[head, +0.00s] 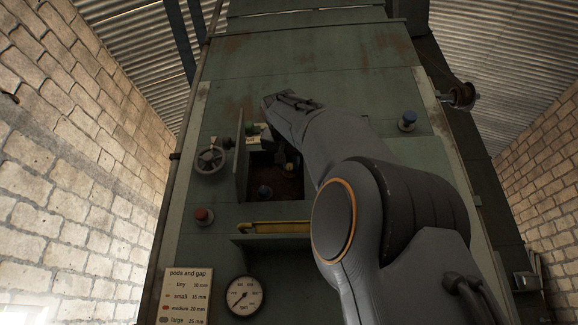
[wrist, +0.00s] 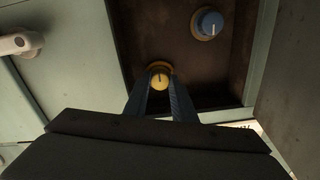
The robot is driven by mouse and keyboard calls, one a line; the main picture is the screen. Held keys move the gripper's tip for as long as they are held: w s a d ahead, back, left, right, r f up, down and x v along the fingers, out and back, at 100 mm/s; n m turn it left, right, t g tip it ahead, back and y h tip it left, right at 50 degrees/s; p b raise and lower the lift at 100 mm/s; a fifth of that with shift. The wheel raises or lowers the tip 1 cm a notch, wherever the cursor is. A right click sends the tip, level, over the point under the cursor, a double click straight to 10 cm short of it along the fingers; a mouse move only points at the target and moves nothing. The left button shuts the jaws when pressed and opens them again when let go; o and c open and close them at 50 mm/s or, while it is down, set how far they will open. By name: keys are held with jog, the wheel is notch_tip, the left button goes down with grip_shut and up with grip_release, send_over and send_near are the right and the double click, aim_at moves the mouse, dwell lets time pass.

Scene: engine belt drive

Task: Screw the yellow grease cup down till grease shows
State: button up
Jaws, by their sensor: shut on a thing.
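The yellow grease cup (wrist: 160,80) shows in the wrist view as a small round knob with a dark mark on its face. It sits inside a dark recess in the green engine housing. My gripper (wrist: 160,88) is shut on it, with a fingertip on either side. In the head view a small yellow spot in the recess (head: 289,168) looks like the same cup, partly hidden by my arm. No grease can be made out around the cup.
A blue knob (wrist: 208,23) with a white mark sits in the same recess, up and right of the cup. An open door (head: 241,155) bounds the recess on the left. A handwheel (head: 211,159), a red button (head: 203,216) and a yellow bar (head: 274,227) are nearby.

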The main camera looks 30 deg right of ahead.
dwell(0.4)
jog(key=o, duration=0.8)
jog(key=shift+b+v, duration=1.55)
jog(key=shift+v, duration=2.3)
